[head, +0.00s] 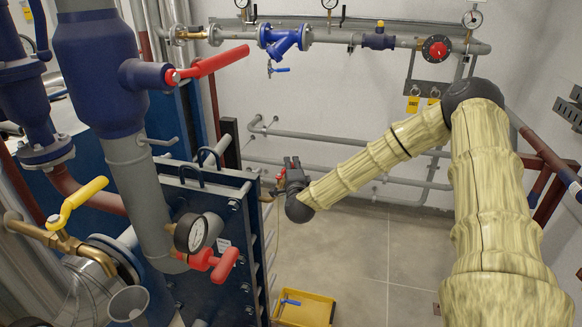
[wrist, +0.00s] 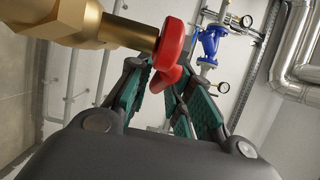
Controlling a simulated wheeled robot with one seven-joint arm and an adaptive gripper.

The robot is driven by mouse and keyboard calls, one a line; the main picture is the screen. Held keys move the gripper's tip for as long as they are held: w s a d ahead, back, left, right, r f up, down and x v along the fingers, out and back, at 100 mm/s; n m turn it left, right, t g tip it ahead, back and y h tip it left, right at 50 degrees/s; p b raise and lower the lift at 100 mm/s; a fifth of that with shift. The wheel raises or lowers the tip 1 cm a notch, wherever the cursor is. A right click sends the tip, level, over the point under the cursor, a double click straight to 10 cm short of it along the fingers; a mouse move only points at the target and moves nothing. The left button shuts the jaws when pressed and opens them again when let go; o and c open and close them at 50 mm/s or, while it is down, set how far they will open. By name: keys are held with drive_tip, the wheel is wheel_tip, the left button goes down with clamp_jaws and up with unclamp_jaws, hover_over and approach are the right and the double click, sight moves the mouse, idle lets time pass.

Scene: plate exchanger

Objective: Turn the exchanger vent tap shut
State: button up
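The vent tap shows in the wrist view as a brass body (wrist: 110,30) entering from the upper left, with a red handle (wrist: 172,42) at its end. My gripper (wrist: 172,75) has its teal-padded fingers spread on either side of the lower part of the red handle. Whether a pad touches the handle cannot be told. In the head view my gripper (head: 284,180) is at the far right end of the blue plate exchanger (head: 228,200), beside a small bit of red; the tap is mostly hidden there.
A gauge (head: 191,233) and a red-handled valve (head: 212,262) stand on the near side of the exchanger. A yellow-handled valve (head: 76,202) is at the left. A yellow tray (head: 318,309) lies on the floor below. Pipes line the back wall; the middle floor is clear.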

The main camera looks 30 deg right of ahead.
drive_tip(key=shift+o, duration=0.6)
drive_tip(key=shift+a+f, duration=0.1)
drive_tip(key=shift+a, duration=0.1)
drive_tip(key=v, duration=1.1)
drive_tip(key=shift+s, duration=0.4)
drive_tip(key=shift+a, duration=0.1)
